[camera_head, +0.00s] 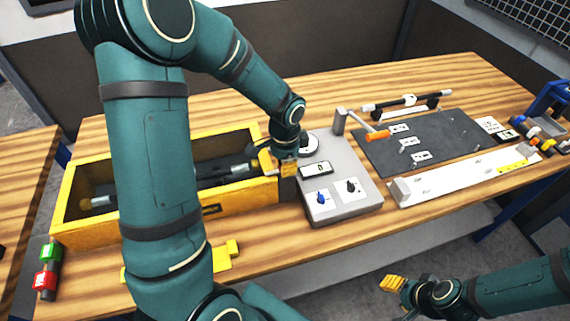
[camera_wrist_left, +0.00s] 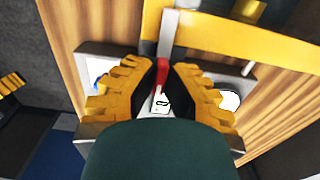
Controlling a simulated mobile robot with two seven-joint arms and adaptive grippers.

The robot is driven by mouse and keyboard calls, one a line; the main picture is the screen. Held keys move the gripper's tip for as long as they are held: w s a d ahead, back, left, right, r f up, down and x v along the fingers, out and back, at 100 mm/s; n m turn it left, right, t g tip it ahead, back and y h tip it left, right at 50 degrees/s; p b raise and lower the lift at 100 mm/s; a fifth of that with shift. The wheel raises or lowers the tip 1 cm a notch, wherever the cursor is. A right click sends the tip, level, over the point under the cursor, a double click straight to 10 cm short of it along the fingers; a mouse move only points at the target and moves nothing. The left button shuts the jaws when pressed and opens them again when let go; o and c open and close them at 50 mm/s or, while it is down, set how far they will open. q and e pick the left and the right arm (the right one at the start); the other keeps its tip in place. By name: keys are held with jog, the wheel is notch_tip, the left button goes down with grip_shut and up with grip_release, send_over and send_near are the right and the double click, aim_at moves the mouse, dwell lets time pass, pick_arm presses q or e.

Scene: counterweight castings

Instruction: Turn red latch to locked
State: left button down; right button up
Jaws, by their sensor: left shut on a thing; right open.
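The red latch (camera_wrist_left: 162,76) shows in the left wrist view between the yellow fingers of my left gripper (camera_wrist_left: 160,82), which is shut on it. A pale grey bar (camera_wrist_left: 164,40) runs on from the red part towards the yellow crate. In the head view my left gripper (camera_head: 278,165) is at the crate's right end, beside the grey control box (camera_head: 340,207); the latch is hidden there. I cannot read whether the latch stands at locked. My right gripper (camera_head: 393,285) is open and empty, off the table's front edge at lower right.
The yellow crate (camera_head: 150,218) holds dark bars. The control box has a blue knob (camera_head: 321,197), a black knob (camera_head: 351,186) and a small display (camera_head: 316,169). A dark mat (camera_head: 440,150) and a white rail (camera_head: 460,178) lie to the right.

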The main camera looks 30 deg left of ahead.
pick_arm(q)
jog(key=shift+f, duration=0.1)
dwell(0.4)
jog(key=c, duration=1)
grip_release()
notch_tip(320, 180, up, 12)
jog(key=shift+r, duration=0.1)
